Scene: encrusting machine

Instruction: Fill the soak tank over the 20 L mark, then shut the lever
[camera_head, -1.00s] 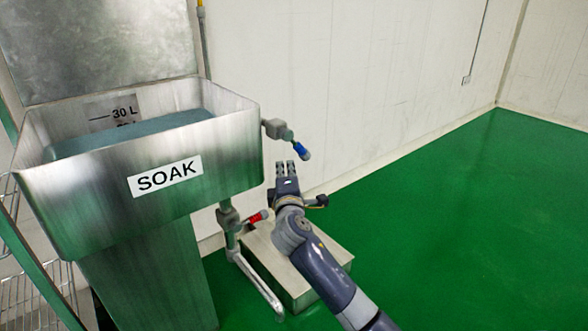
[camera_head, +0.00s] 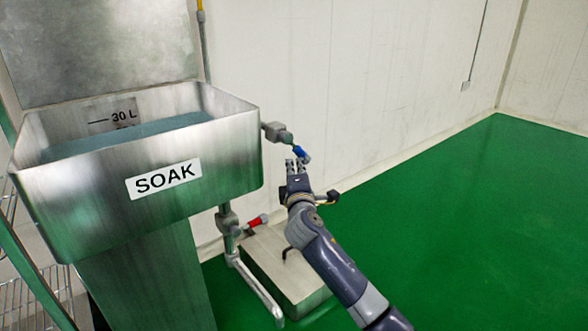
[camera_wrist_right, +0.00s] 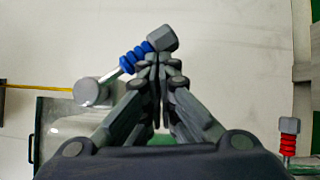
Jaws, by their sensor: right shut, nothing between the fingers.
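The steel soak tank (camera_head: 228,150) stands at the left in the head view, with a SOAK label on its front. Water (camera_head: 150,132) stands in it below the 30 L mark (camera_head: 122,115); a lower mark is partly legible at the waterline. The blue-handled lever (camera_head: 301,153) is on the pipe at the tank's right side. It also shows in the right wrist view (camera_wrist_right: 134,59). My right gripper (camera_head: 297,166) is shut and empty, its fingertips right at the blue handle's end; I cannot tell if they touch. My left gripper is out of view.
A red-handled valve (camera_head: 257,221) sits lower on the drain pipe, left of my right arm; it shows in the wrist view (camera_wrist_right: 289,126). A low steel box (camera_head: 290,275) lies under my forearm. The white wall is close behind. Green floor (camera_head: 480,230) at the right is clear.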

